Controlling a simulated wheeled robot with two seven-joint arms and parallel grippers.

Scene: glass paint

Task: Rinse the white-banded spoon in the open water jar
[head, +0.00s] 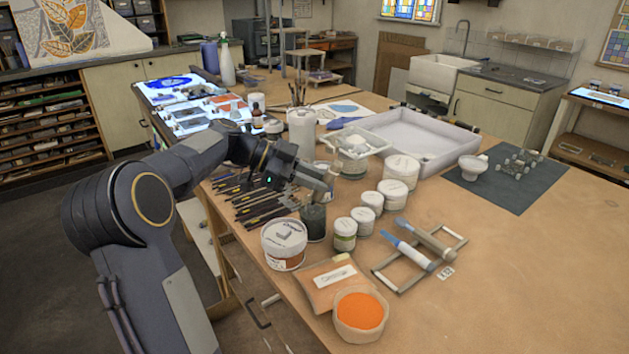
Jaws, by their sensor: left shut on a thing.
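My left gripper (316,178) reaches in from the left and is over the worktable, its fingers pointing right and down. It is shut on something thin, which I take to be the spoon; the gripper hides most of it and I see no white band. An open dark glass jar (314,224) stands just below the gripper. I cannot tell whether the held thing dips into it. Another clear glass jar (352,165) stands behind, with a white strainer-like dish (357,142) on top. My right gripper is not in view.
Lidded jars (345,236) stand right of the dark jar, and a large white-lidded tub (284,245) is in front. A bowl of orange powder (360,312), a paper bag (328,280) and a tool rack (418,257) lie nearer. Dark tools (250,195) lie left.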

